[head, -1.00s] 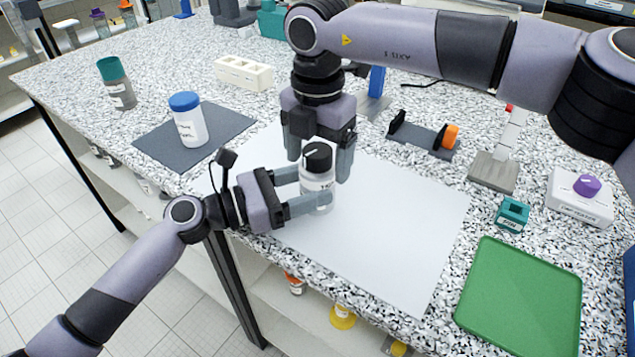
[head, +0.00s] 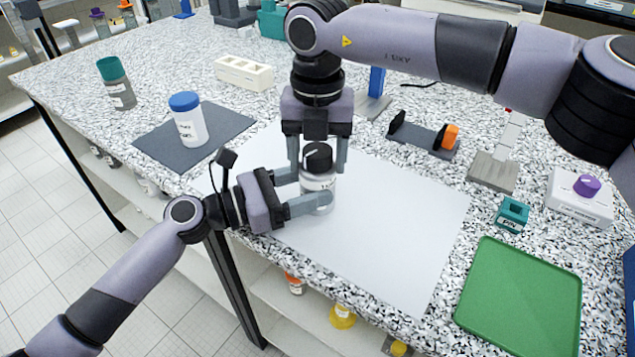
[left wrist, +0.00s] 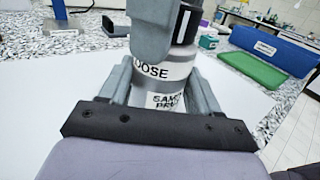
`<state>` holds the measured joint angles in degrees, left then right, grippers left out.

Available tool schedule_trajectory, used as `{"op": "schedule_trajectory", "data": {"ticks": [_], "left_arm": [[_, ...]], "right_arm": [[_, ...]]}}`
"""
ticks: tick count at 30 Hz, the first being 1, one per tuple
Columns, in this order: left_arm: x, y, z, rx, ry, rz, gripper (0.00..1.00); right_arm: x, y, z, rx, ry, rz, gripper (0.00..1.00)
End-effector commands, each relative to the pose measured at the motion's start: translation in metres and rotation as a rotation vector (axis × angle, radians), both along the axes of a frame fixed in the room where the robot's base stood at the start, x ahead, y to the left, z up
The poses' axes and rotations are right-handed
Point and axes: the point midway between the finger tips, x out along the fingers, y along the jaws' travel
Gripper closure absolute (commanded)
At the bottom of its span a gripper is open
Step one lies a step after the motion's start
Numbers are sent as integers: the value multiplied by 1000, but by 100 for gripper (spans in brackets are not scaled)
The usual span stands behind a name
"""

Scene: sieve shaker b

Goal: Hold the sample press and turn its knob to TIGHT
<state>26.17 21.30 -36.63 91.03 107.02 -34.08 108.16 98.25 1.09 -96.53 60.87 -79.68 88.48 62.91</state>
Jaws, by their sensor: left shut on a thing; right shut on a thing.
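The sample press is a grey cylinder (head: 318,184) with white labels and a black knob (head: 318,156) on top. It stands upright on the white mat (head: 400,230). My left gripper (head: 314,190) is shut around its body from the left. In the left wrist view the press body (left wrist: 158,86) sits between the fingers, with labels partly reading "LOOSE" and "SAMPLE PRESS". My right gripper (head: 318,163) points down from above and is shut on the knob. The knob (left wrist: 186,22) shows a white mark there, and a right finger (left wrist: 151,35) hides part of it.
A blue-capped white bottle (head: 187,120) stands on a dark mat (head: 235,120) to the left, with a teal-capped jar (head: 117,84) behind. A green tray (head: 520,298), a small teal block (head: 512,214) and a purple-knobbed box (head: 580,196) are at the right. The white mat's front right is clear.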

Motion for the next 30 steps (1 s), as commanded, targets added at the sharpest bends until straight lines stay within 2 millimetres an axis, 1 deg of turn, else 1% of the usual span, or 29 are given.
{"op": "schedule_trajectory", "data": {"ticks": [3,6,12,16,22,23,24,25,30], "left_arm": [[0,0,0,1,1,0,89],[0,0,0,1,0,-1,89],[0,0,0,1,0,-1,89],[0,0,0,1,0,-1,89],[0,0,0,1,0,-1,89],[0,0,0,1,0,-1,89],[0,0,0,1,0,-1,89],[0,0,0,1,0,-1,89],[0,0,0,1,0,-1,89]], "right_arm": [[-1,0,0,-1,2,139,74],[0,0,0,-1,1,256,73],[0,0,0,-1,0,462,74],[0,0,0,-1,1,523,74],[0,0,0,-2,0,529,74],[0,0,0,-2,0,529,31],[0,0,0,-2,0,528,18],[0,0,0,-2,0,528,16],[0,0,0,-1,0,526,16]]}}
